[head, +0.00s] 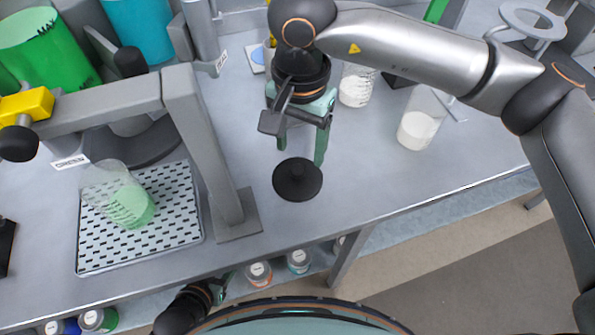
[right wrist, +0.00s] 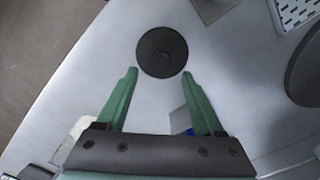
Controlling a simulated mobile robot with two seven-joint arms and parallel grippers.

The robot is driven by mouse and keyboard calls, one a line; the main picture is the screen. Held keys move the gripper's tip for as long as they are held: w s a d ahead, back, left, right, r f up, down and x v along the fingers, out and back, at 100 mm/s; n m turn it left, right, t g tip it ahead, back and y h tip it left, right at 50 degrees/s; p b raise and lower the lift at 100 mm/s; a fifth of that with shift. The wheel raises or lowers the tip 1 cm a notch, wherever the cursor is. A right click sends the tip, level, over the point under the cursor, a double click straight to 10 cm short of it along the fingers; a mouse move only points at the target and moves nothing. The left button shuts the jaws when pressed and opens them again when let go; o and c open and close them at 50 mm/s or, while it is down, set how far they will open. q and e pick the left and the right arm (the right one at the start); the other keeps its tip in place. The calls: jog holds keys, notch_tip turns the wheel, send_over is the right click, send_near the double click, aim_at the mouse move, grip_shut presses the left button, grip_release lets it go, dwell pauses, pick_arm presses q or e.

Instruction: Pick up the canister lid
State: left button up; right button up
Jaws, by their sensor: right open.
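A grey metal frame post (head: 205,150) stands left of the lid. A perforated tray (head: 180,222) holds a tilted beaker of green liquid (head: 125,200). Beakers (head: 418,128) stand to the right and behind. Several small jars (head: 258,272) sit on a shelf below. Bench right of the lid is clear.

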aim_at(297, 169)
jog(key=f, duration=0.3)
jog(key=f+p, duration=0.1)
jog(key=f, duration=0.1)
jog(key=shift+a+f, duration=0.2)
jog(key=shift+f, duration=0.2)
grip_shut()
